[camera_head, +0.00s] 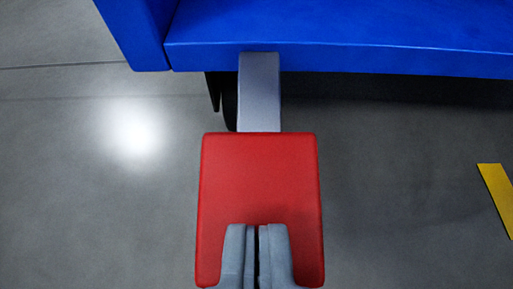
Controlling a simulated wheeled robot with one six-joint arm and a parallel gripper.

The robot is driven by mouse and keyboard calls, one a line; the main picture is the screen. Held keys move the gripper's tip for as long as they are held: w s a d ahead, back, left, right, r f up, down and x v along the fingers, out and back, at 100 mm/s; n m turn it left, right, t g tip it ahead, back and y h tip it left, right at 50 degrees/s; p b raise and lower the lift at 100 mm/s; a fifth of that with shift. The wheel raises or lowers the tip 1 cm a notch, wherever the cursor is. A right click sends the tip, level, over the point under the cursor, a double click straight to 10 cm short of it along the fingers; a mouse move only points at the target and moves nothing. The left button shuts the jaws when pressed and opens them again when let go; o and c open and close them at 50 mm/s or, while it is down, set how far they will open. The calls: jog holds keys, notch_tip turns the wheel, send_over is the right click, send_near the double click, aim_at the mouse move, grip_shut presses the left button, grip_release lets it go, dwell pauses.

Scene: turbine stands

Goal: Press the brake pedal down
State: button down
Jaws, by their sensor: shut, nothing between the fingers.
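The brake pedal (259,180) is a red, rounded rectangular plate in the middle of the view. A grey metal arm (259,92) joins it to the underside of a blue structure. My gripper (257,229) shows at the bottom middle, with its two grey fingers together and nothing between them. The fingertips overlap the lower part of the red plate in the picture. I cannot tell whether they touch it or are above it. The fingers hide part of the plate's near end.
The blue structure (340,42) spans the top, with a blue upright part (135,30) at the upper left. Dark shadow lies beneath it. Grey floor (90,210) is clear on both sides of the pedal. A yellow floor stripe (496,195) is at the right.

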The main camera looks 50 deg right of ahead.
jog(key=shift+f, duration=0.4)
jog(key=shift+s+f, duration=0.1)
jog(key=shift+f, duration=0.1)
jog(key=shift+r, duration=0.1)
